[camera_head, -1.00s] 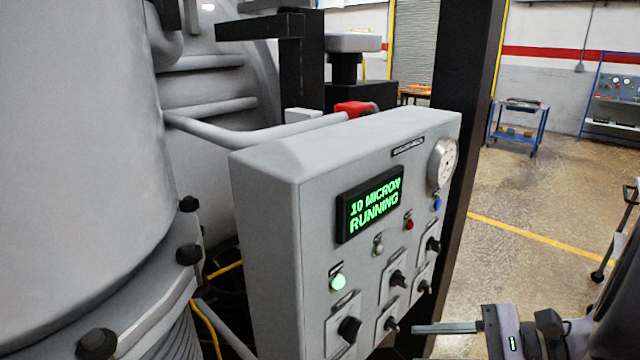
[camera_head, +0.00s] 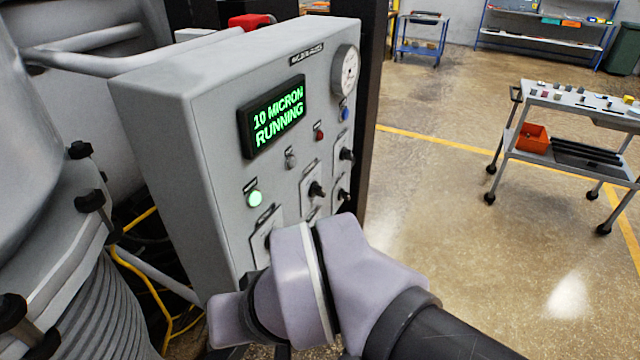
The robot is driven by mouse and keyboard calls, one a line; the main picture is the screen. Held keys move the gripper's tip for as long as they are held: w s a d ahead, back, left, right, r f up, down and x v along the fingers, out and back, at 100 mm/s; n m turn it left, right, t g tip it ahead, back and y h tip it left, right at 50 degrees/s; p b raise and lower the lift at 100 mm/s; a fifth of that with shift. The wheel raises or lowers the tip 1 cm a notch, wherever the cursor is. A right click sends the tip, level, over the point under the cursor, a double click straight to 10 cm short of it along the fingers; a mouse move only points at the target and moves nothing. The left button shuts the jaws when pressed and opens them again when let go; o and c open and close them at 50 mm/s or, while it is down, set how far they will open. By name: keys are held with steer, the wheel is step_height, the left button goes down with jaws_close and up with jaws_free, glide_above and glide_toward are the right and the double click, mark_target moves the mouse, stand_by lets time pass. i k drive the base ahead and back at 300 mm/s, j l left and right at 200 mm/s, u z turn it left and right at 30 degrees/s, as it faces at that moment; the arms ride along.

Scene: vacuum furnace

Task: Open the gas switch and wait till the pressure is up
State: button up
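The grey control panel (camera_head: 175,95) stands at the left centre. Its display (camera_head: 272,116) reads "10 MICRON RUNNING" in green. A round pressure gauge (camera_head: 346,70) is at its upper right; its reading is too small to tell. Black switch knobs show on the panel: one in the middle (camera_head: 316,189), one at the upper right (camera_head: 346,154) and one below that (camera_head: 343,194). Their labels are too small to read, so I cannot tell which is the gas switch. My arm covers the panel's lower front and hides other switches there. My gripper is not visible.
A green lamp (camera_head: 255,198) is lit on the panel; a red button (camera_head: 319,135) and blue button (camera_head: 345,113) are right of it. Furnace pipes and yellow cables (camera_head: 140,265) lie left. A trolley (camera_head: 575,100) with an orange bin stands right. Floor between is clear.

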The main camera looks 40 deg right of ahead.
mark_target(342, 194)
steer(key=k+z, duration=0.1)
steer(key=z, duration=1.15)
steer(key=i+l+z, duration=0.1)
steer(key=i+z, duration=0.15)
steer(key=z, duration=0.15)
steer(key=i+z, duration=0.25)
steer(key=z, duration=0.2)
